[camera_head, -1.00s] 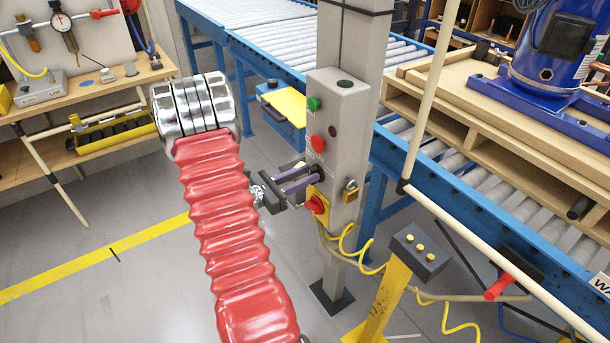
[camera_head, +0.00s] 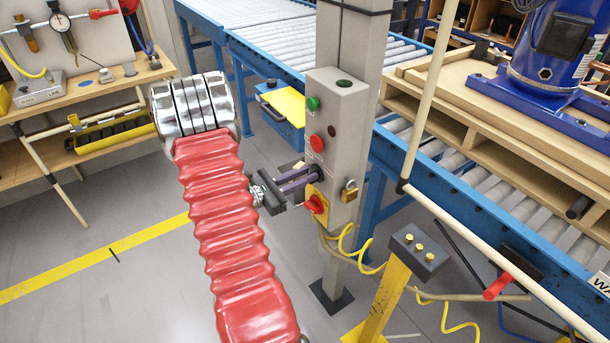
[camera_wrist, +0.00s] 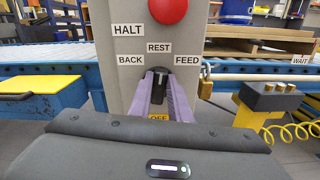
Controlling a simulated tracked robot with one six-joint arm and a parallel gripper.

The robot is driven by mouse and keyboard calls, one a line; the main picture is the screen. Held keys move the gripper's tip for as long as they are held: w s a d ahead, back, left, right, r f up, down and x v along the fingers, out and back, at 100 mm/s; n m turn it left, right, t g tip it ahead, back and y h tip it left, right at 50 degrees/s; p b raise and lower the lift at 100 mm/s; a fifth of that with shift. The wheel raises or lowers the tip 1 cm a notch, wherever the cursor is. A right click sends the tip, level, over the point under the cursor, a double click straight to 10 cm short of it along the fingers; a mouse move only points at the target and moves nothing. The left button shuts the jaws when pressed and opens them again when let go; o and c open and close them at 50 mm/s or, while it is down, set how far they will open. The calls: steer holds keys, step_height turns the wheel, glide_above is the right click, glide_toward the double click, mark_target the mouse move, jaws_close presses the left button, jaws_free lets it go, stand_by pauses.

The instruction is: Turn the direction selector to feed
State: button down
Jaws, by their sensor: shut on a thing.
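The direction selector (camera_wrist: 159,73) is a small black knob on the front of the grey control post (camera_head: 336,130). In the wrist view it sits below the REST label (camera_wrist: 159,48), with BACK (camera_wrist: 130,60) on its left and FEED (camera_wrist: 187,60) on its right. The knob looks roughly upright, towards REST. My gripper (camera_wrist: 159,82) reaches it from the front, its purple fingers shut on both sides of the knob. The fingers hide part of the knob. In the head view my gripper (camera_head: 312,176) meets the post between the red button and the lower red switch.
A red HALT button (camera_wrist: 168,9) is just above the selector. A red switch on a yellow plate (camera_head: 317,204) is just below my fingers. A padlock (camera_head: 349,190) hangs at the post's right side. Blue roller conveyors (camera_head: 400,165) run behind.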

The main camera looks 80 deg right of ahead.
steer(key=shift+s+a+f+m, duration=0.1)
steer(key=shift+a+m, duration=0.05)
steer(key=shift+m, duration=1.1)
steer(key=shift+s+a+f+m, duration=0.1)
steer(key=shift+s+m, duration=0.05)
steer(key=shift+m, duration=1.05)
steer(key=shift+s+a+f+m, duration=0.1)
steer(key=shift+a+m, duration=0.05)
steer(key=shift+m, duration=1.1)
steer(key=c, duration=1.6)
jaws_free()
steer(key=shift+c, duration=0.2)
steer(key=shift+w, duration=0.1)
steer(key=v, duration=1.3)
steer(key=shift+w+a, duration=0.25)
